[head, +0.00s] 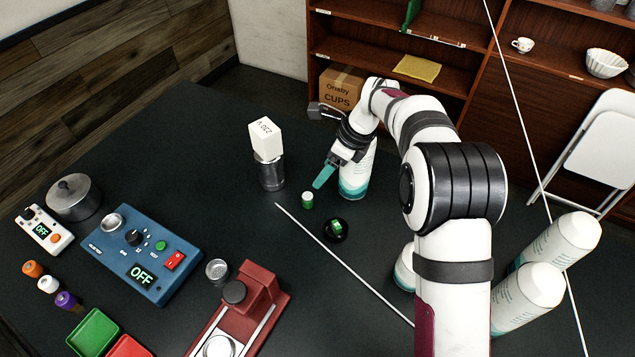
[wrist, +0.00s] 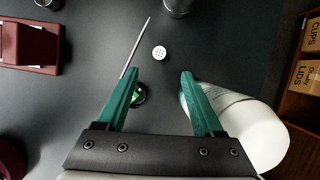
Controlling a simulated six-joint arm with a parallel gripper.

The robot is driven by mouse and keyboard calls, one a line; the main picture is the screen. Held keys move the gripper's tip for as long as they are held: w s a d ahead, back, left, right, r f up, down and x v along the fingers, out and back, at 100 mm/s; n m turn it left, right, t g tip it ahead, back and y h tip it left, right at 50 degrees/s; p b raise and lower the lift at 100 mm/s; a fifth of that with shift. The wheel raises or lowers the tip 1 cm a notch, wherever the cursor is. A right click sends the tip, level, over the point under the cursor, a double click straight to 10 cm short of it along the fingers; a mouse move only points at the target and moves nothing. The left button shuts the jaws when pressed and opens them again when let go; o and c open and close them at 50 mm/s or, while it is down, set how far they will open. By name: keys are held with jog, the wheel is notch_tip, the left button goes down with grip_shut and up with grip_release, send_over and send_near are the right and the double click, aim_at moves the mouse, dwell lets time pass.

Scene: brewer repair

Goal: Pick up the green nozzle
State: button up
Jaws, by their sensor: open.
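The green nozzle (head: 307,201) is a small green cylinder with a white top. It stands upright on the dark table, and in the wrist view its white dotted top (wrist: 159,53) shows from above. My gripper (head: 322,179) has teal fingers and is held above the table, a little behind and right of the nozzle in the head view. In the wrist view my gripper (wrist: 160,72) is open and empty, with the nozzle beyond the fingertips, roughly in line with the gap between them.
A black round piece with a green block (head: 336,229) sits near the nozzle. A white bottle (head: 356,172) stands close beside my gripper. A dark canister with a white block (head: 265,148) stands behind and left. A thin rod (wrist: 135,47) lies nearby. A red device (head: 245,310) is front left.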

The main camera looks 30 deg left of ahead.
aim_at(307, 195)
jog(key=x, duration=1.1)
jog(key=shift+f, duration=0.4)
grip_shut()
